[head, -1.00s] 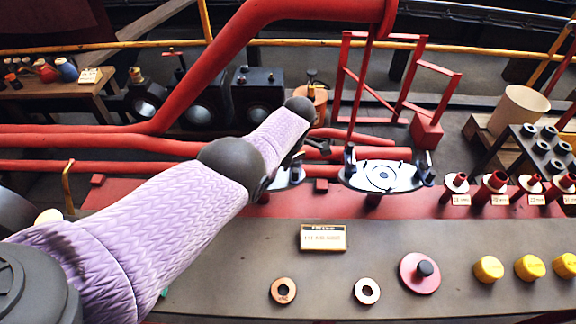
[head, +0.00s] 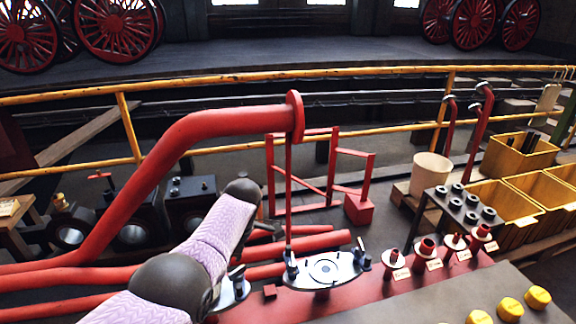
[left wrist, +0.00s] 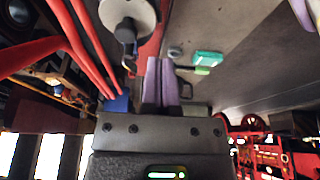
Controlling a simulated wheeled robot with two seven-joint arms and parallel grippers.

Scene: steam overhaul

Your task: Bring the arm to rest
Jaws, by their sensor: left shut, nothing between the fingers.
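My left arm (head: 205,245) comes in from the bottom left of the head view, and its gripper is hidden behind the arm there. In the left wrist view my left gripper (left wrist: 160,62) is shut, its two purple fingers together with nothing between them. The fingers point over the bench, apart from a pale round disc (left wrist: 125,12) and a teal block (left wrist: 208,58). My right gripper is in neither view.
A flanged plate (head: 325,268) stands right of my arm; another (head: 232,292) is partly behind it. A big red pipe (head: 205,130) arches above the arm. Yellow caps (head: 510,308) and short red stubs (head: 427,248) are at the right. A yellow railing (head: 350,73) runs behind.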

